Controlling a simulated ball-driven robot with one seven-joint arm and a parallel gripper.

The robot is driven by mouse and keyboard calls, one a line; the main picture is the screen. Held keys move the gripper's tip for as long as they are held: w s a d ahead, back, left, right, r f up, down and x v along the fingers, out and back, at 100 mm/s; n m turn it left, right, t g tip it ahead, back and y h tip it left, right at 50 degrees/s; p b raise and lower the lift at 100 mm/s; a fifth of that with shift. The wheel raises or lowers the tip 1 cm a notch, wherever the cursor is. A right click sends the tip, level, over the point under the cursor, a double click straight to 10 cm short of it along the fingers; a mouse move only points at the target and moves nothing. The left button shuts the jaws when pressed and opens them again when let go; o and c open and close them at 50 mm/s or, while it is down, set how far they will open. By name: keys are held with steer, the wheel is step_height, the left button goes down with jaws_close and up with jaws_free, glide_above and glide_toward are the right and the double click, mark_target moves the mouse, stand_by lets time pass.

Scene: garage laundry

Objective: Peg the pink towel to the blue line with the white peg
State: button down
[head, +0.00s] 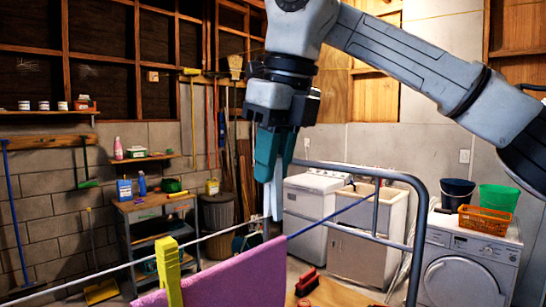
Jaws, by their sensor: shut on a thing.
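The pink towel (235,277) hangs at the bottom middle, its top edge along a line. A yellow-green peg (168,272) is upright over the towel's upper left part. My gripper (270,180) points down above that corner, with teal fingers shut on the white peg (277,199).
A grey tube frame (402,178) stands right of the towel. A red object (307,282) lies on a wooden surface below. Behind are a sink (372,205), a white appliance (310,210), a washing machine (462,275) with an orange basket (485,220), and a work cart (155,206).

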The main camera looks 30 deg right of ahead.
mark_target(275, 204)
steer(key=shift+s+d+f+b+x, duration=0.1)
steer(key=shift+s+b+x, duration=0.15)
steer(key=shift+b+x, duration=0.7)
steer(key=shift+s+d+f+b+x, duration=0.1)
steer(key=shift+s+b+x, duration=0.3)
steer(key=shift+x, duration=1.05)
steer(key=shift+s+d+b+x, duration=0.15)
steer(key=shift+b+x, duration=0.6)
steer(key=shift+x, duration=0.45)
steer(key=c, duration=1.5)
jaws_free()
steer(key=shift+a+f, duration=0.1)
steer(key=o, duration=0.6)
steer(key=shift+c, duration=0.2)
steer(key=v, duration=1.1)
steer(key=shift+b, duration=0.35)
